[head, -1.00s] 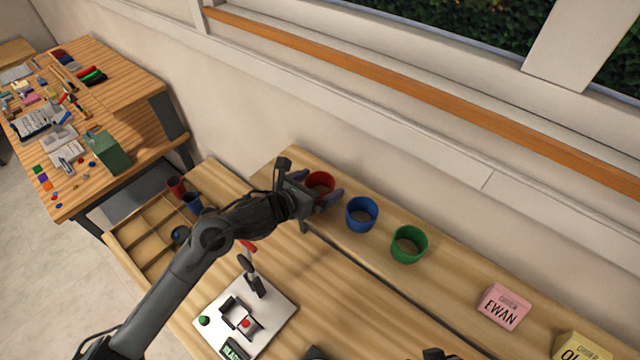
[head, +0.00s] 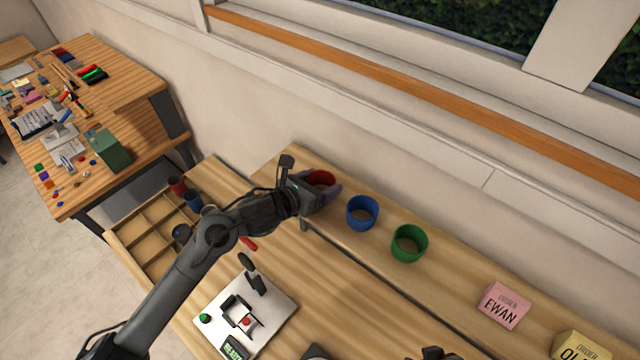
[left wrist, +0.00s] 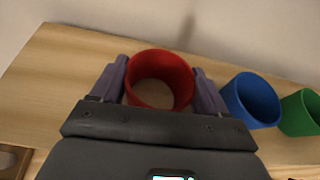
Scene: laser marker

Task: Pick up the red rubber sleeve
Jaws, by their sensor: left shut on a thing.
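The red rubber sleeve (head: 321,177) is a short open ring at the left end of the row on the wooden shelf. It also shows in the left wrist view (left wrist: 162,62), upright between the two fingers. My left gripper (head: 323,190) is shut on the red sleeve, with one purple-grey finger against each side. Its palm hides part of the sleeve in the head view. I cannot tell whether the sleeve touches the shelf. A dark part at the bottom edge of the head view may be my right gripper (head: 436,353); its fingers cannot be made out.
The blue sleeve (head: 361,212) stands right of the red one, close to my left gripper's right finger. The green sleeve (head: 409,243) stands beyond it. A pink name card (head: 504,306) is farther right. The wall is close behind. A white fixture plate (head: 270,311) lies in front.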

